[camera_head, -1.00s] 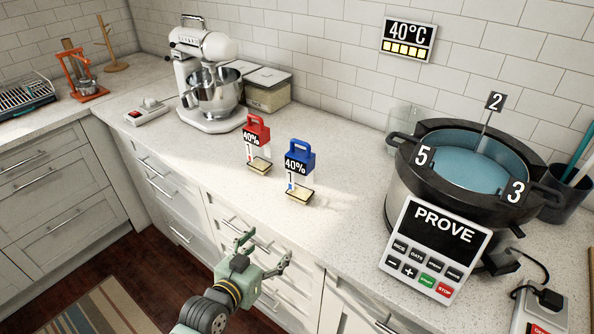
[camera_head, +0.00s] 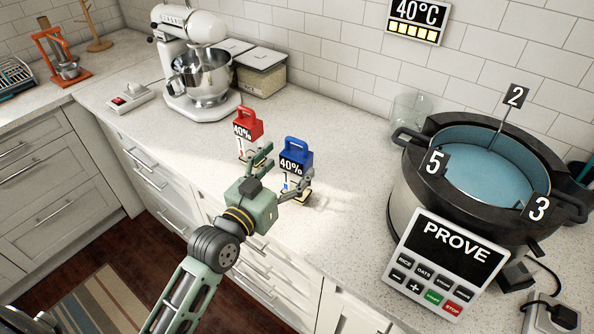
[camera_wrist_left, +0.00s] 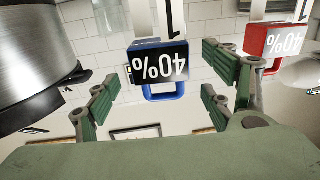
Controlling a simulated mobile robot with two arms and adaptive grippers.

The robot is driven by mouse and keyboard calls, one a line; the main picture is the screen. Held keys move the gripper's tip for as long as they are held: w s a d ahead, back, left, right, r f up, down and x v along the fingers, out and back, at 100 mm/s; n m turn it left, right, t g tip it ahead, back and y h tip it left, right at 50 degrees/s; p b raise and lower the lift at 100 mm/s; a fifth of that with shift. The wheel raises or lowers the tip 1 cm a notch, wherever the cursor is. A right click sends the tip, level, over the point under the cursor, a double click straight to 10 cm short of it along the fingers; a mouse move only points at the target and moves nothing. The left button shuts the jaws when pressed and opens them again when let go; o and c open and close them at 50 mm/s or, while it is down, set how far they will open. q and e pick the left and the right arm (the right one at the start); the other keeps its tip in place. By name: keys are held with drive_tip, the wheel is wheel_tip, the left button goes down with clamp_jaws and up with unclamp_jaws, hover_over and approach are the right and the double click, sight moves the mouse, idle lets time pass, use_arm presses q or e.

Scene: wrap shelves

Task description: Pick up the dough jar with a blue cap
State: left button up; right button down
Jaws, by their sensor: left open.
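The dough jar with a blue cap (camera_head: 296,160) stands upright on the counter, its label reading 40%. My left gripper (camera_head: 282,172) is open just in front of it, and its fingers hide part of the jar's lower body. In the left wrist view the blue cap (camera_wrist_left: 160,58) appears upside down, beyond and between the open green fingers of my left gripper (camera_wrist_left: 165,95). A similar jar with a red cap (camera_head: 247,126) stands to its left. It also shows at the right of the left wrist view (camera_wrist_left: 280,40). My right gripper is not in view.
A large dark round pot (camera_head: 408,190) with a PROVE panel (camera_head: 447,262) stands to the right. A stand mixer (camera_head: 200,70) and a lidded container (camera_head: 262,75) stand behind left. Counter between the blue-capped jar and the pot is clear.

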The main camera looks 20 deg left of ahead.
use_arm(q)
drive_tip(key=p+x, duration=0.1)
drive_tip(key=x, duration=0.3)
drive_tip(key=shift+r, duration=0.15)
drive_tip(key=shift+w, duration=0.15)
drive_tip(key=shift+c, duration=1.4)
drive_tip(key=c, duration=1.5)
drive_tip(key=shift+c, duration=0.4)
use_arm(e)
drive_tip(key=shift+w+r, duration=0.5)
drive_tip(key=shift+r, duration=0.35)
use_arm(q)
drive_tip(key=shift+r, duration=0.1)
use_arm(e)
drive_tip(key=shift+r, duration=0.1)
